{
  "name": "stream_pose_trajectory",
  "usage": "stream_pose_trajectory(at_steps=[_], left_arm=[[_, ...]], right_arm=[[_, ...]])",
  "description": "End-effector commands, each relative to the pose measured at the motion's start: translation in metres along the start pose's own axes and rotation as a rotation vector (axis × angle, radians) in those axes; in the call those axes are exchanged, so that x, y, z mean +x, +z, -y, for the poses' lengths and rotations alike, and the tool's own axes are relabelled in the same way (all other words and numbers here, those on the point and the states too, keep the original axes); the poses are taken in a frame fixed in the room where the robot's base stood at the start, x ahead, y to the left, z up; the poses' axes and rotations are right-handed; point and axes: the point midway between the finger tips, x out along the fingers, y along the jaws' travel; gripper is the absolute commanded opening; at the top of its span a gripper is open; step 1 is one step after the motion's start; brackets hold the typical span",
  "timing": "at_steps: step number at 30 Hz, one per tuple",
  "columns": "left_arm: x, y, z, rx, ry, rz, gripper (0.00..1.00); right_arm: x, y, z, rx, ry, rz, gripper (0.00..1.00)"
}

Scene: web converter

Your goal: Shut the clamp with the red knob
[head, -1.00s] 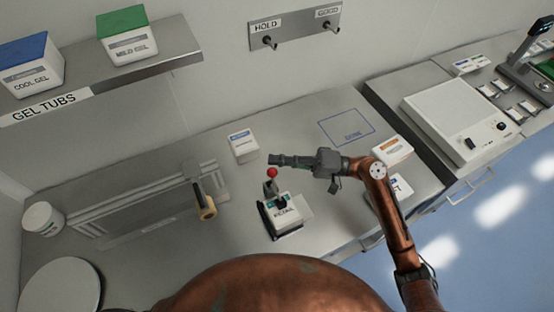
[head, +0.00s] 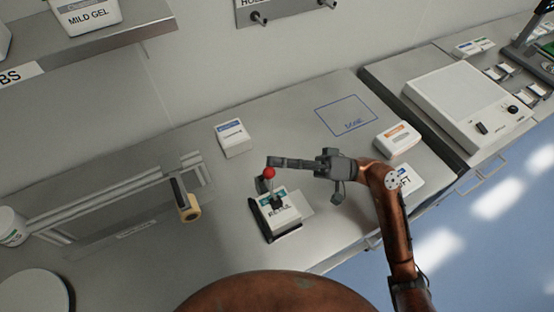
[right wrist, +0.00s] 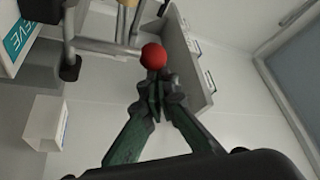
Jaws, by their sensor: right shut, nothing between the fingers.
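The clamp's red knob (head: 269,173) tops a lever that stands up at the back of a small fixture (head: 277,212) with a dark base and a white labelled block. My right gripper (head: 270,162) is shut and empty, its fingertips right at the knob, just behind and above it in the head view. In the right wrist view the red knob (right wrist: 153,56) is just beyond the closed fingertips (right wrist: 157,82). I cannot tell whether they touch. My left gripper is not in view.
A white box with a blue label (head: 233,138) stands behind the fixture. A yellow-ended roller handle (head: 188,207) is to the left. An orange-labelled box (head: 397,140) lies beyond my right arm. The blue-outlined square (head: 346,115) is bare.

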Motion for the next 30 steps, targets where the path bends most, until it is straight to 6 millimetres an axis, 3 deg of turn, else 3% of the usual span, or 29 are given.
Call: stream_pose_trajectory(at_steps=[7,14,21,30], left_arm=[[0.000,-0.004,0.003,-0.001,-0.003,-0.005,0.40],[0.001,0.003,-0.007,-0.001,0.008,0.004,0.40],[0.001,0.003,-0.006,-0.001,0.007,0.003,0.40],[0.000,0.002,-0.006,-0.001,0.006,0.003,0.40]], right_arm=[[0.000,0.003,-0.001,0.002,0.001,0.007,0.00],[-0.008,0.003,-0.002,0.005,0.004,0.007,0.00],[-0.054,0.001,-0.003,0.004,0.005,0.001,0.00],[-0.120,-0.012,0.016,0.002,0.003,0.000,0.00]])
